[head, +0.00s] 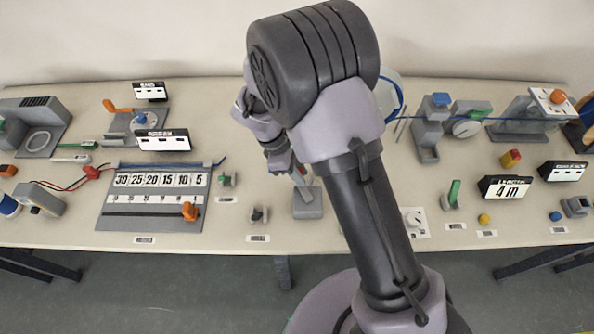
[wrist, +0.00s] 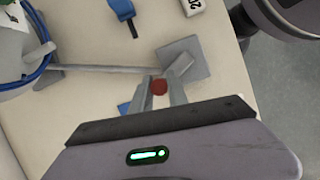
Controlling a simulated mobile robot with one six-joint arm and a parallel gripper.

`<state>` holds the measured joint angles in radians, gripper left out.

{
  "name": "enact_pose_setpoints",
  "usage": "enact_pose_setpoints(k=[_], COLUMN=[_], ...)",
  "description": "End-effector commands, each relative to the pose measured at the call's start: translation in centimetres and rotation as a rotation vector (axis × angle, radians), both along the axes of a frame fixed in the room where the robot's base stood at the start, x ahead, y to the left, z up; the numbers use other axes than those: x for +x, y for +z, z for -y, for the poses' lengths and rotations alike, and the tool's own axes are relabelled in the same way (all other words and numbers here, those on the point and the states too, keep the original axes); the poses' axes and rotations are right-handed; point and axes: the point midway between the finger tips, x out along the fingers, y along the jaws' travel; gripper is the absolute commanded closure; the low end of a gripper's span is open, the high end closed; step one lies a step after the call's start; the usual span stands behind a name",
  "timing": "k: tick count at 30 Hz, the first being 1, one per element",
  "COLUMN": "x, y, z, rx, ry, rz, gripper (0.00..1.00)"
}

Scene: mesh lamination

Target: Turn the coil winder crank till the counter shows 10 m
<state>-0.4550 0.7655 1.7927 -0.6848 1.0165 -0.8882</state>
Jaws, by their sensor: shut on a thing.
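The counter (head: 505,189) stands to the right of my arm in the head view and reads 4 m. The coil winder's drum (head: 385,95) is partly hidden behind my arm, with blue cable around it. The drum also shows at the left edge of the wrist view (wrist: 15,50). A grey rod (wrist: 110,69) runs from near the drum towards a grey block (wrist: 190,62). My gripper (wrist: 159,90) is shut around a red knob (wrist: 159,87), apparently the crank's grip. In the head view my gripper (head: 297,175) is largely hidden by my arm, above a grey block (head: 308,206).
A board with numbers (head: 150,220) lies to the left. A grey stand with a blue top (head: 427,140) and a green lever (head: 453,195) stand to the right of my arm. Blue cable crosses the back right. The table's front edge (head: 240,249) is close to the grey block.

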Motion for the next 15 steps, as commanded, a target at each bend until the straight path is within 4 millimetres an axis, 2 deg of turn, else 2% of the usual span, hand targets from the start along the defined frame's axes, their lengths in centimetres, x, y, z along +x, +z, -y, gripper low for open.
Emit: enact_pose_setpoints(k=[15], x=[0.4], y=[0.2], z=[2.6], rx=[0.0], ry=[-0.487], rz=[0.0], gripper=[1.0])
